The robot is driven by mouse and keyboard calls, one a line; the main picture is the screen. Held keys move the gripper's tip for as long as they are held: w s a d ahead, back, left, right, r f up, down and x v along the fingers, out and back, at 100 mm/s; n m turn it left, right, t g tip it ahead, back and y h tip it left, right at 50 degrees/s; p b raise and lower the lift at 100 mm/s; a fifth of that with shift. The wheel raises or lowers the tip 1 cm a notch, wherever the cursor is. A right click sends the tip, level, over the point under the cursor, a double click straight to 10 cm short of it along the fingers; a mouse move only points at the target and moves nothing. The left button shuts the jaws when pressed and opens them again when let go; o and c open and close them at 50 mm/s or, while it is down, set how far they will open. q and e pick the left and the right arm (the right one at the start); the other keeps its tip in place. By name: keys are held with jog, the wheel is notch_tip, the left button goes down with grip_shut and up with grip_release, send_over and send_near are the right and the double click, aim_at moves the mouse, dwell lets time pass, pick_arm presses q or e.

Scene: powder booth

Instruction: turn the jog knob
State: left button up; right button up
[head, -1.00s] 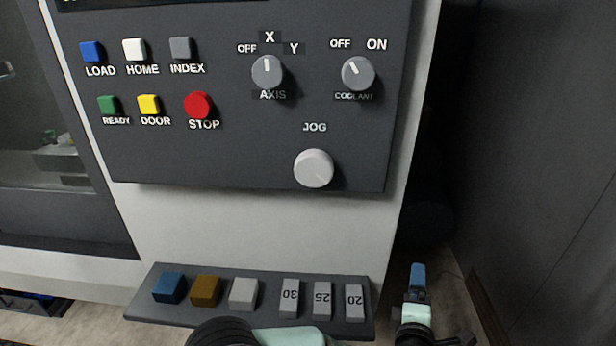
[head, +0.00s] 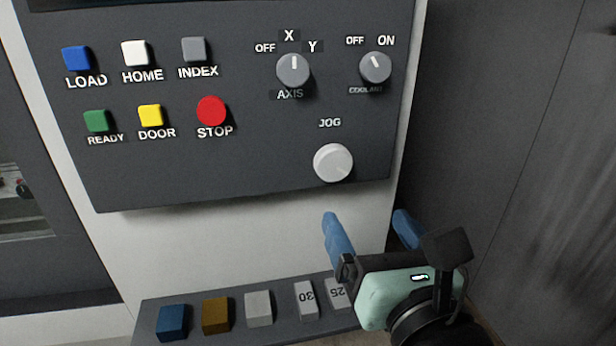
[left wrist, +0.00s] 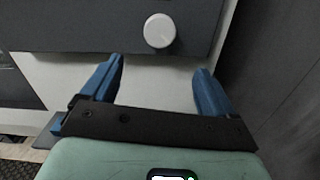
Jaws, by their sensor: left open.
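The jog knob (head: 333,162) is a round white knob low on the right of the dark control panel, under the JOG label. My left gripper (head: 368,222) is open, its two blue fingers below the knob and apart from it, pointing up toward the panel. In the left wrist view, the knob (left wrist: 159,31) lies ahead of and between the fingertips (left wrist: 160,66), with nothing between the fingers. My right gripper does not show.
Above the knob are the axis knob (head: 293,70), the coolant knob (head: 375,67) and the red STOP button (head: 211,111). A shelf (head: 150,318) below carries coloured and numbered blocks. A grey wall (head: 500,150) stands to the right.

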aim_at(335, 170)
pick_arm(q)
jog(key=p+x, duration=0.2)
jog(key=x, duration=1.1)
jog(key=shift+a+r, duration=0.1)
jog(key=shift+r, duration=0.05)
jog(key=c, duration=1.1)
